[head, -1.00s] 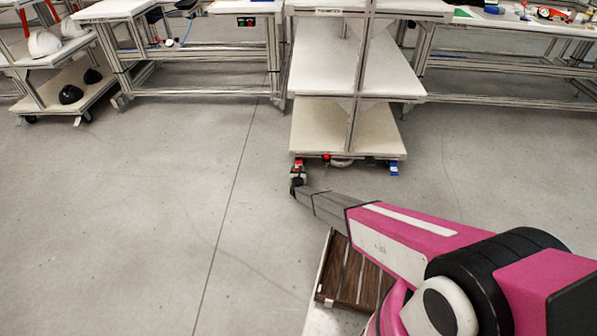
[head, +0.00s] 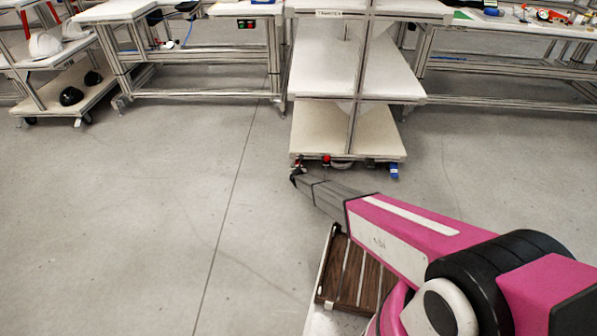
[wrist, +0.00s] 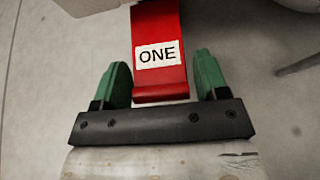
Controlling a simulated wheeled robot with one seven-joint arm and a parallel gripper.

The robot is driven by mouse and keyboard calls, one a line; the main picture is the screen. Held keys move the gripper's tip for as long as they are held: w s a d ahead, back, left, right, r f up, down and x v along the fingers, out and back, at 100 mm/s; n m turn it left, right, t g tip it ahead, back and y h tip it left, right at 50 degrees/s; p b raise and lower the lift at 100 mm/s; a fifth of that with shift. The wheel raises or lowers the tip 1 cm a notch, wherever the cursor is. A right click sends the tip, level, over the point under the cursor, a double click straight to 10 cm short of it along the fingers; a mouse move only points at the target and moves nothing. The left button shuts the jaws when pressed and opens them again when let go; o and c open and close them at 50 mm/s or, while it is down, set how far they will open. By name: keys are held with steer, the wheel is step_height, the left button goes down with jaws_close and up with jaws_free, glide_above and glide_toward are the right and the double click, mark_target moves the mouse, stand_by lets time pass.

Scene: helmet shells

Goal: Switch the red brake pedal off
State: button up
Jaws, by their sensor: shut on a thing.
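The red brake pedal (wrist: 160,50) with a white "ONE" label fills the upper middle of the wrist view. The green fingertips of my gripper (wrist: 163,82) lie one on each side of it, and my gripper is shut on the pedal near its lower end. In the head view my gripper (head: 295,177) is small and dark, at the front left foot of the cart (head: 347,130). The pedal is mostly hidden by it there.
Another red part (head: 327,158) and a blue one (head: 394,170) show under the cart's bottom shelf. A rack with white and black helmet shells (head: 71,96) stands at far left. Workbenches line the back. The floor on the left is clear.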

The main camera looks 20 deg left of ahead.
steer(key=shift+r+g, duration=0.2)
steer(key=shift+g, duration=0.2)
stand_by(0.5)
steer(key=o, duration=1.2)
steer(key=shift+s, duration=0.1)
steer(key=v, duration=1)
steer(key=shift+s+r, duration=0.2)
steer(key=shift+s, duration=0.1)
